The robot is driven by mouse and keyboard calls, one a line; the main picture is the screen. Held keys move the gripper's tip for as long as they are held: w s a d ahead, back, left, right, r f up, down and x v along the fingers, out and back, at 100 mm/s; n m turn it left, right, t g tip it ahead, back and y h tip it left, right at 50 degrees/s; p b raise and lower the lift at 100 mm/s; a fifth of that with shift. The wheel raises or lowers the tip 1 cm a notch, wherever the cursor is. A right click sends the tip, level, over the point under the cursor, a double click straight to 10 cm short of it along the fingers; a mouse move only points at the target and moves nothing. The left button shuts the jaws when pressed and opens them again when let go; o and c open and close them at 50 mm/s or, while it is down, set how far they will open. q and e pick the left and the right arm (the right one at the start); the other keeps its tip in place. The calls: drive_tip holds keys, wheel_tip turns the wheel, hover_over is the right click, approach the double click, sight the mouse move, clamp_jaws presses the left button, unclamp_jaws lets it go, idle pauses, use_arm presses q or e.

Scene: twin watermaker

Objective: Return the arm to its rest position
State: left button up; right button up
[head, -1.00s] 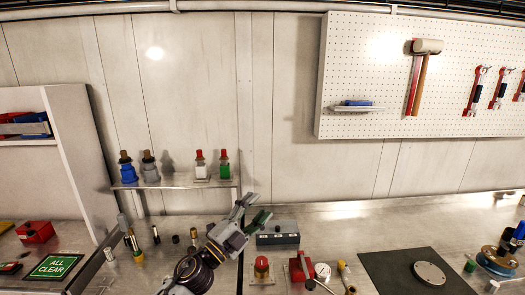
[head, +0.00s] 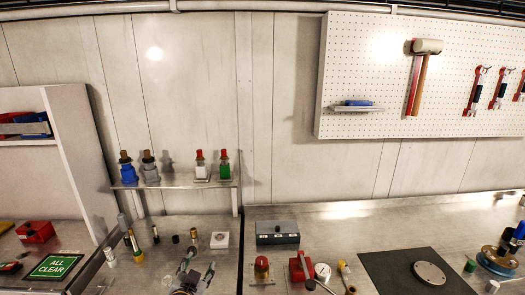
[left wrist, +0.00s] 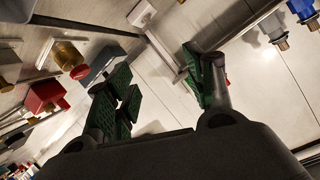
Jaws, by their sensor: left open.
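My left gripper (head: 198,268) is low in the head view, at the bottom edge left of centre, above the metal bench (head: 340,222). Its two fingers are spread apart and nothing is between them. In the left wrist view the same gripper (left wrist: 165,85) shows green-padded fingers standing wide apart, with bare panel and bench behind the gap. Most of the left arm is out of the head view, below its edge. My right gripper is in neither view.
A small white square fixture (head: 220,240) and a grey box (head: 277,233) stand behind and right of the gripper. A red knob (head: 261,264) and a red block (head: 300,268) are to the right. A shelf (head: 175,184) holds several bottles. A black mat (head: 385,270) lies farther right.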

use_arm(q)
drive_tip(key=s+a+f+n+g, duration=0.1)
drive_tip(key=s+a+f+g, duration=0.1)
drive_tip(key=s+f+g, duration=0.65)
drive_tip(key=s+a+f+n+g, duration=0.15)
drive_tip(key=s+f, duration=0.35)
drive_tip(key=s, duration=0.9)
wheel_tip(320, 180, down, 38)
drive_tip(key=s+f+g+b, duration=0.1)
drive_tip(key=s+g+b, duration=0.15)
drive_tip(key=b, duration=0.25)
drive_tip(key=s+a+f+b, duration=0.1)
drive_tip(key=s+f+b, duration=0.1)
drive_tip(key=s+f, duration=0.9)
drive_tip(key=s+a+f+b, duration=0.2)
drive_tip(key=s+f+b, duration=0.1)
drive_tip(key=s+f, duration=0.8)
drive_tip(key=shift+s+a+f, duration=0.3)
drive_tip(key=shift+f, duration=0.65)
